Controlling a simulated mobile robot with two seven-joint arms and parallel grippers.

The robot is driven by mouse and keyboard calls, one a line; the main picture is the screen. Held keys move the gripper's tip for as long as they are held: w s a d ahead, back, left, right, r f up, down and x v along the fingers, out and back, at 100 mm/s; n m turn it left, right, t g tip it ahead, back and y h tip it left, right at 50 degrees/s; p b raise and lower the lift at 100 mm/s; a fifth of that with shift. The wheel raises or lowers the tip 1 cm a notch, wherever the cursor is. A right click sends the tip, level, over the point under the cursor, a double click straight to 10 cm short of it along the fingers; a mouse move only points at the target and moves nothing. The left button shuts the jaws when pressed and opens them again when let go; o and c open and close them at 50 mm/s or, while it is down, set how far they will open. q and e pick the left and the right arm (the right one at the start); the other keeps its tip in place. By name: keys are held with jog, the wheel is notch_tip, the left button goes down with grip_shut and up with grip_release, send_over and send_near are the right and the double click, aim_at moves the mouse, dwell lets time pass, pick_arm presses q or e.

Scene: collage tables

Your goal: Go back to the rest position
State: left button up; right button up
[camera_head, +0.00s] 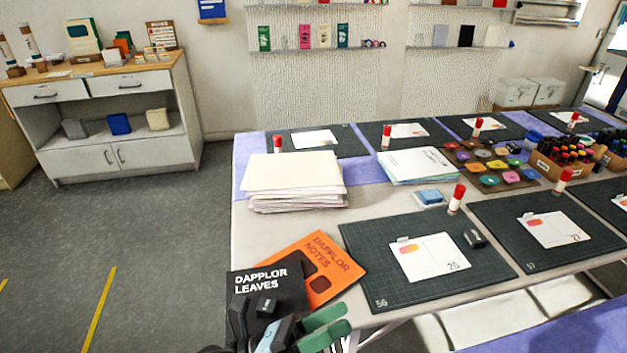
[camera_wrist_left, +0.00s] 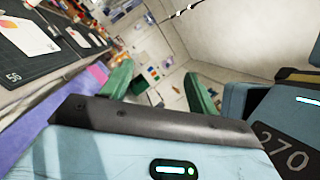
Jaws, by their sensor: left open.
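My left gripper (camera_head: 338,323) shows at the bottom of the head view, its two green fingers in front of the table's near edge. In the left wrist view the fingers of the left gripper (camera_wrist_left: 160,88) stand wide apart with nothing between them. The gripper is open and empty. It is close to a black "DAPPLOR LEAVES" folder (camera_head: 257,284) and an orange "DAPPLOR NOTES" folder (camera_head: 320,262); I cannot tell whether it touches them. My right gripper is in neither view.
The table (camera_head: 285,228) carries dark cutting mats (camera_head: 365,243) with white cards, red-capped glue sticks (camera_head: 457,198), a paper stack (camera_head: 293,174), ink pads (camera_head: 489,180) and a marker box (camera_head: 545,165). A white cabinet (camera_head: 85,165) stands at back left. The grey floor (camera_head: 150,255) at left is clear.

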pick_arm(q)
jog(key=a+f+n+t+y+p, duration=0.1)
jog(key=a+f+n+t+y, duration=1.1)
jog(key=n, duration=1.4)
jog(key=s+a+f+n+g+y, duration=0.3)
jog(key=s+a+f+n+g, duration=0.2)
jog(key=s+f, duration=0.3)
jog(key=s+a+f+n+g+y+p, duration=0.1)
jog(key=s+a+f+n+g+y, duration=0.3)
jog(key=s+f+n, duration=0.4)
jog(key=shift+s+a+f+n+g, duration=0.3)
jog(key=shift+s+a+f+g, duration=0.15)
jog(key=shift+s+a, duration=0.6)
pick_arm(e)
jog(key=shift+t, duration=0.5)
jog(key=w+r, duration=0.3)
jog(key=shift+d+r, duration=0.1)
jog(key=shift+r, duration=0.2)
pick_arm(q)
jog(key=shift+s+d, duration=0.15)
jog(key=shift+d, duration=0.05)
